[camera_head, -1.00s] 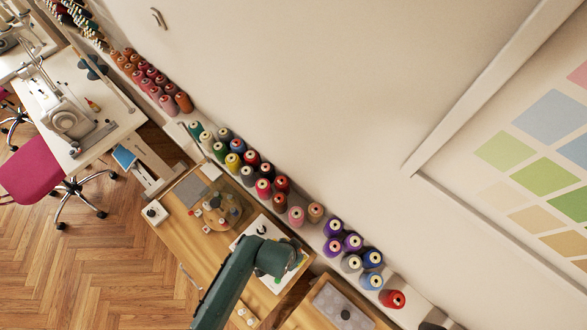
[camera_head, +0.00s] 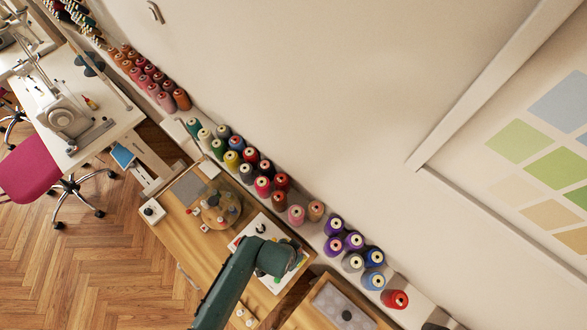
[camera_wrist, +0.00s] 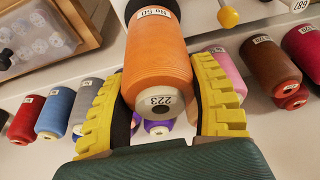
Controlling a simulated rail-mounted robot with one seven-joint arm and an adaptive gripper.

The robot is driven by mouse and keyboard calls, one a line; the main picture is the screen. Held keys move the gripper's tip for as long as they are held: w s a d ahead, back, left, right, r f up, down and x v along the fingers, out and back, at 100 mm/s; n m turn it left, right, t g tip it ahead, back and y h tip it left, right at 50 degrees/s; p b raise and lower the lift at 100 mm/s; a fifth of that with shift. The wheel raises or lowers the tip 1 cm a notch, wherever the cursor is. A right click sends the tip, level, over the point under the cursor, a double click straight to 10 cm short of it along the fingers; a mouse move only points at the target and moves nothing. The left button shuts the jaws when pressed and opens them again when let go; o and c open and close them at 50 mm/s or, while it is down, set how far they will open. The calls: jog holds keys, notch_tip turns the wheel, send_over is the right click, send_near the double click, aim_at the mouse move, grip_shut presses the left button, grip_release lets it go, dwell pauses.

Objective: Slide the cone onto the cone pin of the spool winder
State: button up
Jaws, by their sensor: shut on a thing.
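In the wrist view, my gripper (camera_wrist: 159,72) is shut on an orange thread cone (camera_wrist: 158,60). Its yellow ribbed fingers press on both sides. The cone's pale end, marked 223, faces the camera, and a white label sits near its far end. In the head view, my green arm (camera_head: 240,280) reaches over the wooden table, and neither the fingers nor the held cone can be made out. I cannot identify the spool winder or its cone pin for sure in either view.
Several thread cones (camera_head: 263,186) stand on a ledge along the wall, close behind the arm. The wooden table (camera_head: 190,240) carries a round stand (camera_head: 215,208) and a small white device (camera_head: 153,210). The wrist view shows a yellow knob (camera_wrist: 228,16) and a wooden tray (camera_wrist: 75,20).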

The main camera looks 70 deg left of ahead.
jog(key=shift+f+b, duration=0.65)
jog(key=shift+f, duration=0.45)
jog(key=o, duration=1.3)
jog(key=shift+r, duration=0.1)
jog(key=v, duration=1.2)
